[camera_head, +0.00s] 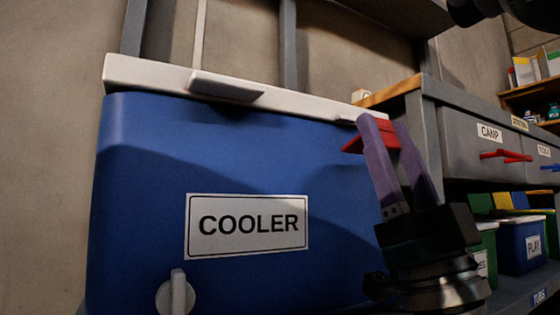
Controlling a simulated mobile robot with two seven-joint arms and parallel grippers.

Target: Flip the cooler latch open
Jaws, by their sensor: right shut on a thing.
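A large blue cooler (150,170) with a white lid (290,95) and a "COOLER" label fills the left and middle of the head view. The lid lies flat on the body. A red latch (357,144) shows at the cooler's right front edge, just under the lid. My right gripper (385,130) points upward in front of it, its purple fingers shut on the red latch. The fingers and wrist hide part of the latch and the cooler's right side. My left gripper is not in view.
A grey drawer unit (450,130) marked "CAMP" with a red handle (506,155) stands to the right. Below it are green and blue bins (520,243) on a shelf. A grey drain knob (175,295) sticks out low on the cooler. A wall is behind.

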